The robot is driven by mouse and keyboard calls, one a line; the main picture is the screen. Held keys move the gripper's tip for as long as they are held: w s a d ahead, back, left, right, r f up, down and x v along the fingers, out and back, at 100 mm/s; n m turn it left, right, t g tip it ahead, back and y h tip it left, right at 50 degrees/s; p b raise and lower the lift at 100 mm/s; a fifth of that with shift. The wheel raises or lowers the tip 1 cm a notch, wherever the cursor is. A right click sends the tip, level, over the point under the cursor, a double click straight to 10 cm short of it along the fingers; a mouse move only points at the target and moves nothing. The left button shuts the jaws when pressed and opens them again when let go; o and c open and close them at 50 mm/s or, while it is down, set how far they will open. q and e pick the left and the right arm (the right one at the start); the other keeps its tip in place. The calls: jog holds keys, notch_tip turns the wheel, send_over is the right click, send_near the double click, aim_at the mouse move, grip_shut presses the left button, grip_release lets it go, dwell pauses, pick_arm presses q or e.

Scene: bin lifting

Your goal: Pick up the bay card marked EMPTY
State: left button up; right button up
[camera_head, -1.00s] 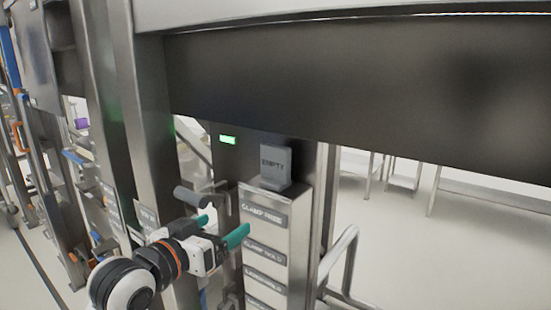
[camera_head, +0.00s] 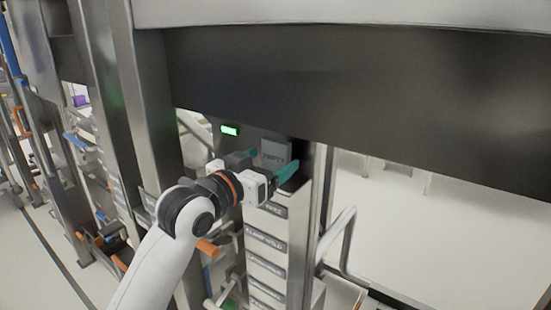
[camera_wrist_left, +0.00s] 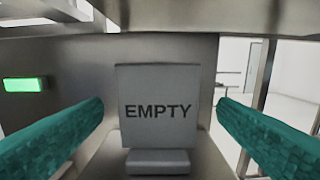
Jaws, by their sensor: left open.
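The bay card (camera_head: 275,151) is a grey upright plate on top of the labelled post, below the dark beam. In the left wrist view the card (camera_wrist_left: 158,92) faces me, reads EMPTY, and stands behind a small grey ledge (camera_wrist_left: 158,162). My left gripper (camera_head: 270,163) is open at the card, with teal fingertips. In the wrist view one finger is on each side of the card, with a gap on both sides, so the gripper holds nothing. The lower part of the card is partly hidden by the gripper in the head view. My right gripper is not in view.
A green lit indicator (camera_head: 230,130) is on the panel left of the card. A wide dark beam (camera_head: 340,95) runs just above. The labelled post (camera_head: 266,243) stands below, with a bent metal rail (camera_head: 340,240) to its right. Open floor lies further right.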

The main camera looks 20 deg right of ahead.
aim_at(274, 156)
pick_arm(q)
jog(key=p+x, duration=0.1)
jog(key=x, duration=0.2)
jog(key=shift+w+d, duration=0.1)
jog(key=shift+w, duration=0.05)
jog(key=c, duration=1.1)
jog(key=shift+r, duration=0.2)
